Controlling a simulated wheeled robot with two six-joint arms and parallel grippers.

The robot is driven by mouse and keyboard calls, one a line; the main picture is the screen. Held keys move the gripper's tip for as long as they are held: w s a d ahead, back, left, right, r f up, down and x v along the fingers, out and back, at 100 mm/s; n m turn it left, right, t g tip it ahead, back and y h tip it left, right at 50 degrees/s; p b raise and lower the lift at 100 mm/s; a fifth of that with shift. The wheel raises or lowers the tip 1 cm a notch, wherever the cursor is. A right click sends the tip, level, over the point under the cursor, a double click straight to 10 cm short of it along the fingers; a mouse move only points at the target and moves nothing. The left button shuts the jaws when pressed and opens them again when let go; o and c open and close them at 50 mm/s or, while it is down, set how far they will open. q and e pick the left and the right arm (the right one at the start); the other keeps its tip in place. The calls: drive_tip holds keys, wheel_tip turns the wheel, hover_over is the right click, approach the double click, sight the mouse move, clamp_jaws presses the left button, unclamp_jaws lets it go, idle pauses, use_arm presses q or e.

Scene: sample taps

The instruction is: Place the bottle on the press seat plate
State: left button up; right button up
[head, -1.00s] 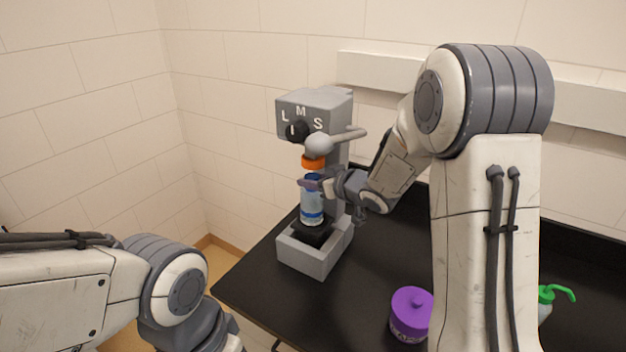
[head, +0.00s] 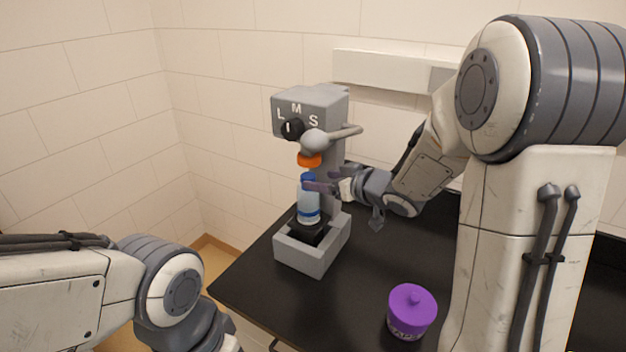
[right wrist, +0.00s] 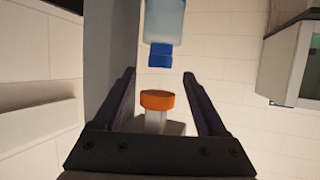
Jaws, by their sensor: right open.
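The bottle (head: 308,207), pale and clear with a blue cap and a blue band, stands upright on the black seat plate (head: 309,233) of the grey press (head: 312,262). The orange press head (head: 309,160) is just above its cap, with a small gap. My right gripper (head: 320,186) is open beside the bottle's upper part, on its right. In the right wrist view, the bottle (right wrist: 163,22) and orange head (right wrist: 157,99) appear upside down, and the bottle is beyond the open fingertips (right wrist: 160,78). My left gripper is out of frame; only its arm shows.
The press has a dial (head: 292,129) marked L, M, S and a lever (head: 345,132) pointing right. A purple lidded jar (head: 411,313) stands on the black table (head: 375,270) at the front right. The table between press and jar is clear.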

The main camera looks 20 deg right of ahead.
drive_tip(key=v, duration=0.6)
drive_tip(key=s+a+f+g+h, duration=0.4)
drive_tip(key=s+a+f+g, duration=0.2)
drive_tip(key=s+a, duration=0.45)
drive_tip(key=s+a+f+n+g, duration=0.1)
drive_tip(key=s+a+g, duration=0.1)
drive_tip(key=s, duration=0.7)
drive_tip(key=s+a+f+n+g, duration=0.1)
drive_tip(key=s+a+g, duration=0.2)
drive_tip(key=s, duration=0.6)
drive_tip(key=shift+s+a+n+g, duration=0.25)
drive_tip(key=shift+n+g, duration=0.15)
drive_tip(key=shift+g, duration=0.3)
